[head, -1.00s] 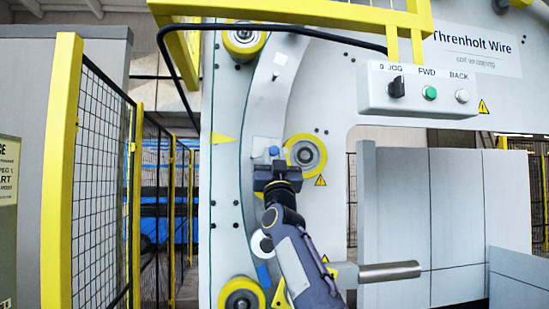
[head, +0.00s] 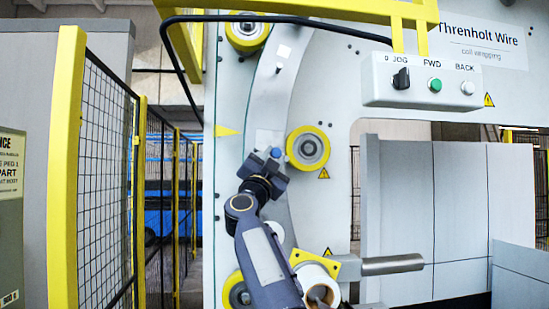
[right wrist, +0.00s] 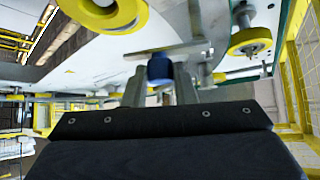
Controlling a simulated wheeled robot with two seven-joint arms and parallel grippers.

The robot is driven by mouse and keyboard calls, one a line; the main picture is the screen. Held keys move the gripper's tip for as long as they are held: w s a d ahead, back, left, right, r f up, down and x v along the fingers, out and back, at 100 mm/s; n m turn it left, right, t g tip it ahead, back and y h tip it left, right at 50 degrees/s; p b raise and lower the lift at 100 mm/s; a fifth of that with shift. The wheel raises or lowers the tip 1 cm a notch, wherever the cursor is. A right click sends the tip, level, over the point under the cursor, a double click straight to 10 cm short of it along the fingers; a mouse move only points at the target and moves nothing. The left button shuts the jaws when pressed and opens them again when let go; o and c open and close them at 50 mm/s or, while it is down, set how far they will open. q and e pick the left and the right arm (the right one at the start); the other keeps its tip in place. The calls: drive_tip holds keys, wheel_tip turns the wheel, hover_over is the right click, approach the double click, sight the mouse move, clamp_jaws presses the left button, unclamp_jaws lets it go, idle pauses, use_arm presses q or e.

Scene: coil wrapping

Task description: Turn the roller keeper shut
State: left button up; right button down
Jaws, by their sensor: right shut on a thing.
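The roller keeper shows a small blue knob (head: 275,152) on the machine's pale curved ring, just left of a yellow roller (head: 308,148). My right gripper (head: 268,165) is at the knob, its wrist tilted with the forearm coming up from below. In the right wrist view the blue knob (right wrist: 160,68) sits between the two grey fingers of my right gripper (right wrist: 160,84), which are shut on it. A flat grey bar (right wrist: 165,50) lies just beyond the knob. The gripper hides much of the keeper in the head view, so its exact angle cannot be told. My left gripper does not show.
A control box (head: 420,85) with a knob and two buttons hangs at upper right. A yellow frame bar (head: 300,8) crosses above. A mesh fence (head: 105,180) stands at left.

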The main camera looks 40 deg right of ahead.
drive_tip(key=shift+g, duration=0.3)
drive_tip(key=c, duration=1.2)
unclamp_jaws()
drive_tip(key=shift+o, duration=0.2)
drive_tip(key=shift+f, duration=0.1)
drive_tip(key=shift+s+a+f+b, duration=0.1)
drive_tip(key=shift+a+f+b, duration=0.2)
drive_tip(key=shift+b, duration=0.2)
drive_tip(key=b+v, duration=0.5)
drive_tip(key=v, duration=0.2)
drive_tip(key=shift+r, duration=0.15)
